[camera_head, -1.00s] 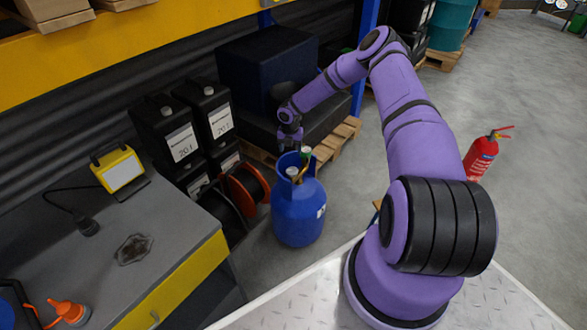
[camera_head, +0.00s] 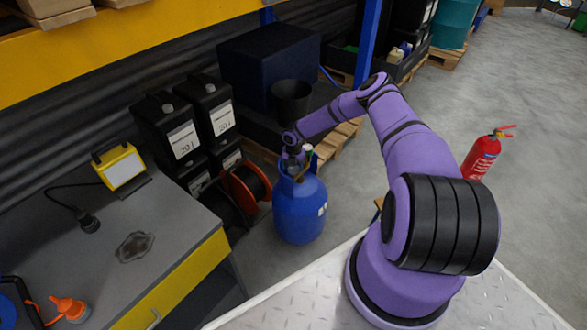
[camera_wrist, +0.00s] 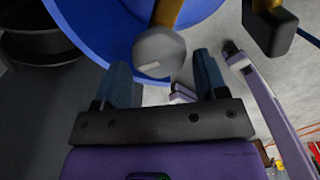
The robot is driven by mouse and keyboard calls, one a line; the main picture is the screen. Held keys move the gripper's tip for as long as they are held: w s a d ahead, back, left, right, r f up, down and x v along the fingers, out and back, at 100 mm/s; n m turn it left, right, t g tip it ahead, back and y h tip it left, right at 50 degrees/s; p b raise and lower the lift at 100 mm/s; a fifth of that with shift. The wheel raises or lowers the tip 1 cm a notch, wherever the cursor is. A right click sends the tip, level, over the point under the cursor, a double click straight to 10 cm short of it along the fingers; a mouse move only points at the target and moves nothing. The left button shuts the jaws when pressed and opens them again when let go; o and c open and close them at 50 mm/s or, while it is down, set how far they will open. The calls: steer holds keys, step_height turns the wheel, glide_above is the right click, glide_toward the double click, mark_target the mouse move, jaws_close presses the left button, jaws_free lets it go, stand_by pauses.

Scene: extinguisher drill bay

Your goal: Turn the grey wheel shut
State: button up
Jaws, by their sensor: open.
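A blue gas cylinder (camera_head: 300,212) stands upright on the floor, left of my arm. My gripper (camera_head: 292,158) is just above its top, pointing down. In the wrist view the grey wheel (camera_wrist: 159,52), a rounded knob with a pale mark, sits on a brass stem inside the blue collar (camera_wrist: 92,22). My open gripper (camera_wrist: 162,68) has one blue finger on either side of the wheel; I cannot tell whether they touch it.
A dark fitting (camera_wrist: 270,28) on a brass stem is near the right finger in the wrist view. A cable reel (camera_head: 248,184) and black canisters (camera_head: 186,140) stand left of the cylinder. A red extinguisher (camera_head: 481,157) stands right, with open floor around it.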

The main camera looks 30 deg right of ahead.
steer(key=shift+f, duration=0.65)
steer(key=shift+c, duration=0.2)
steer(key=c, duration=0.6)
